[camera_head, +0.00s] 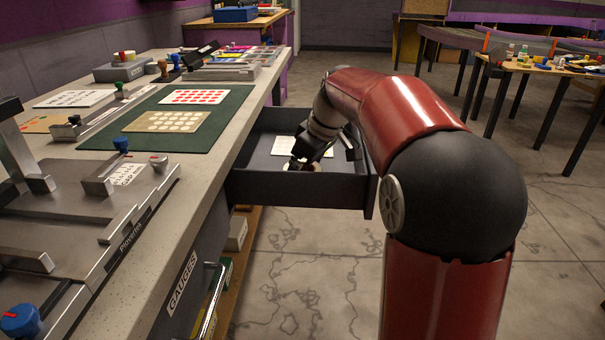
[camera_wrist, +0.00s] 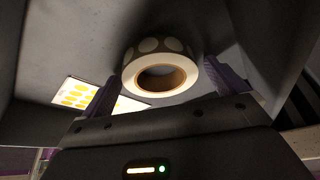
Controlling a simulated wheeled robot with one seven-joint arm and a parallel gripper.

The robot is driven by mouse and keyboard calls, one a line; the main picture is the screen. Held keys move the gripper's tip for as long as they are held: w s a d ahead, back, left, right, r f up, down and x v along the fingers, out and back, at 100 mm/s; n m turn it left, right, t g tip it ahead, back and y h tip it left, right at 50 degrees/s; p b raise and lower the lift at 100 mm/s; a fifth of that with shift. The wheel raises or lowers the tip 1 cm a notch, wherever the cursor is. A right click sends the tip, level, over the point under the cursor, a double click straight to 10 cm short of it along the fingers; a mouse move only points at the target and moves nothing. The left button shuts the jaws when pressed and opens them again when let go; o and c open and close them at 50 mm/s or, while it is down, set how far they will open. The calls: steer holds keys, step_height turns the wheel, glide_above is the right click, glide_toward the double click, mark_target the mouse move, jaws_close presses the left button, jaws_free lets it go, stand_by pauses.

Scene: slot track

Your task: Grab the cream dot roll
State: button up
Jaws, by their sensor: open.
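The cream dot roll (camera_wrist: 158,72) lies in the open drawer (camera_head: 295,189), a ring of tape with pale round dots and a brown core. In the head view only a small part of the roll (camera_head: 300,167) shows beneath my gripper (camera_head: 298,162). My arm reaches down into the drawer. In the wrist view my gripper (camera_wrist: 162,92) is open, with one purple-grey finger on each side of the roll. Whether either finger touches the roll I cannot tell.
A sheet with yellow dots (camera_wrist: 76,93) lies in the drawer, left of the roll in the wrist view. The drawer walls stand close around my gripper. The workbench (camera_head: 215,150) with a green mat (camera_head: 165,137) and dot sheets runs along the left.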

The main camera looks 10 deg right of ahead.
steer(key=c, duration=1.1)
steer(key=shift+r, duration=0.1)
